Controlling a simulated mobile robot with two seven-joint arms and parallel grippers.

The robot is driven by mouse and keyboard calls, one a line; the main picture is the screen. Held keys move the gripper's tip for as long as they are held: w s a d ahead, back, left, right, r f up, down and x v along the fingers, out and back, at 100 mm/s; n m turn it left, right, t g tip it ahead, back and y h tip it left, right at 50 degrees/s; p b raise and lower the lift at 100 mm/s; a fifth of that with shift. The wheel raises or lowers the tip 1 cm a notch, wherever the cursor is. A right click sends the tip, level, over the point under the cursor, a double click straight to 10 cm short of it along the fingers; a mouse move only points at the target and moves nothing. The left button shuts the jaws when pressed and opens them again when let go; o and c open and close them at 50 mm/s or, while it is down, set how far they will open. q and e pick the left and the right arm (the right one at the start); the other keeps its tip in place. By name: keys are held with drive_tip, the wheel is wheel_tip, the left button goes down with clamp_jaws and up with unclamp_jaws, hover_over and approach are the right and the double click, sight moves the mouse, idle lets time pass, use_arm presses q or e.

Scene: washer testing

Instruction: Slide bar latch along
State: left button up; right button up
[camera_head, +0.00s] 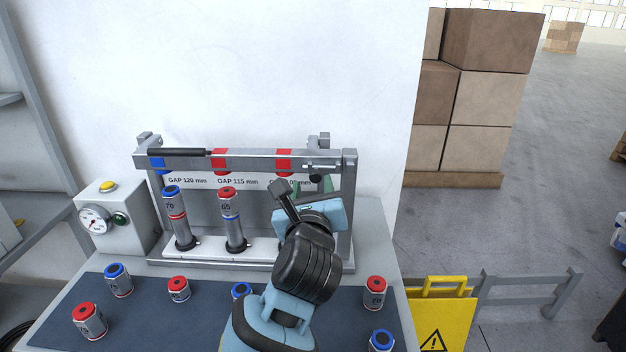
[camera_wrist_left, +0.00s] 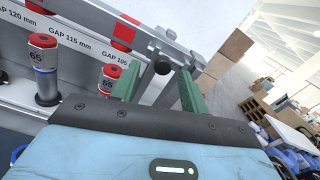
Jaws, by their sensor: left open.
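The grey test frame (camera_head: 350,200) stands on the bench, with a metal top bar (camera_head: 250,160) across it. I cannot tell whether either finger touches the knob. My wrist partly hides the lower right of the frame. My right gripper is not in view.
Two tall cylinders stand in the frame (camera_head: 181,220) (camera_head: 233,220); a third red-topped one (camera_wrist_left: 108,78) shows in the left wrist view. Several shorter cylinders stand on the dark mat (camera_head: 140,330). A gauge box (camera_head: 110,215) stands left. A yellow sign (camera_head: 445,320) is right of the bench.

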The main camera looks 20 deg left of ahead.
use_arm(q)
drive_tip(key=shift+v, duration=1.4)
